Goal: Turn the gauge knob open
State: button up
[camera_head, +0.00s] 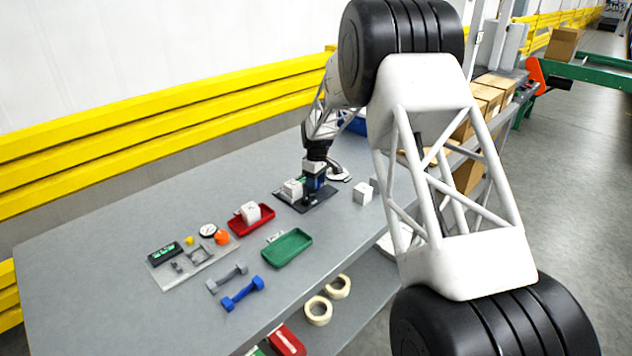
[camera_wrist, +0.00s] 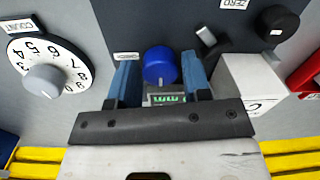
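A round blue knob (camera_wrist: 160,66) stands on a dark grey panel in the wrist view, with a small green-lit display (camera_wrist: 167,99) beside it. I cannot read a name on this knob. My gripper (camera_wrist: 161,78) is open, its two blue fingers on either side of the knob, with a narrow gap showing on each side. In the head view my gripper (camera_head: 315,182) is low over the dark panel (camera_head: 318,200), and the knob is hidden there. A black knob (camera_wrist: 278,22) labelled ZERO and a small grey lever (camera_wrist: 207,36) also stand on the panel.
A white dial (camera_wrist: 47,66) with a grey knob, labelled COUNT, is left in the wrist view. A white block (camera_wrist: 250,82) stands close beside the right finger. A red tray (camera_head: 262,220), green tray (camera_head: 288,249) and dumbbells (camera_head: 243,293) lie left on the table.

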jog(key=shift+o, duration=1.2)
jog(key=shift+w+r, duration=0.1)
jog(key=shift+r, duration=3.85)
jog(key=shift+d, duration=0.1)
